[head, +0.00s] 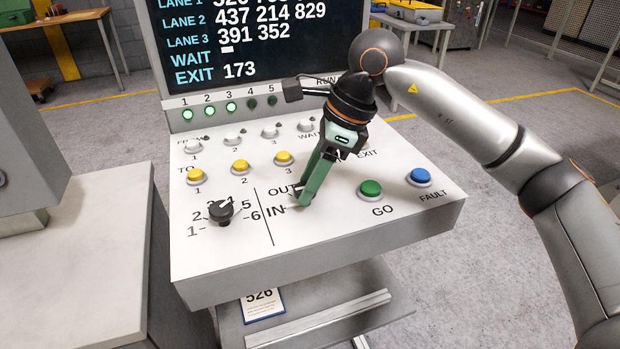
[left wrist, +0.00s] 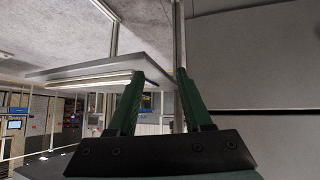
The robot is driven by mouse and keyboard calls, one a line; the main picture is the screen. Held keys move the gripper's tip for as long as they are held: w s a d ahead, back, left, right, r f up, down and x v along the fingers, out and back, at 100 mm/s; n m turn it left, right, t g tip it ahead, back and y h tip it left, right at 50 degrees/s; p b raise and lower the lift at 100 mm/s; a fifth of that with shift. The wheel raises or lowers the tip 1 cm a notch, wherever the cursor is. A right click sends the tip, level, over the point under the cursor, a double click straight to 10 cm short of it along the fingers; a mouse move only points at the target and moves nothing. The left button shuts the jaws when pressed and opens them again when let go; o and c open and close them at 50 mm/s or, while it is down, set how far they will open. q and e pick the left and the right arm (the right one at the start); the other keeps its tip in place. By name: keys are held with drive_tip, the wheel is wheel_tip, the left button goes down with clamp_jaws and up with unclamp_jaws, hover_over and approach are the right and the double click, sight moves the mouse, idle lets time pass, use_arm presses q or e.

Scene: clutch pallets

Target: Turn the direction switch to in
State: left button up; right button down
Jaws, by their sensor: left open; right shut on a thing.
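The white sloped control panel (head: 330,245) fills the middle of the head view. The direction switch is at the OUT label (head: 281,190) and the IN label (head: 275,211), almost wholly hidden behind the green fingers of my right gripper (head: 304,199). Those fingers point down to the panel and are shut on the switch. I cannot tell which label the switch points at. My left gripper (left wrist: 160,75) is open and empty in the left wrist view, with a grey plate edge behind it. It is not seen in the head view.
A black rotary knob (head: 221,210) numbered 1 to 6 sits left of the switch. Yellow buttons (head: 240,167) are behind it. A green GO button (head: 371,189) and a blue FAULT button (head: 418,177) are to the right. A dark screen (head: 250,45) stands behind the panel.

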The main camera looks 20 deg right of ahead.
drive_tip(key=shift+r, duration=0.1)
drive_tip(key=shift+c, duration=1.9)
unclamp_jaws()
drive_tip(key=v, duration=1.2)
drive_tip(key=shift+r+p, duration=0.2)
drive_tip(key=shift+p, duration=0.2)
drive_tip(key=shift+s+d, duration=0.1)
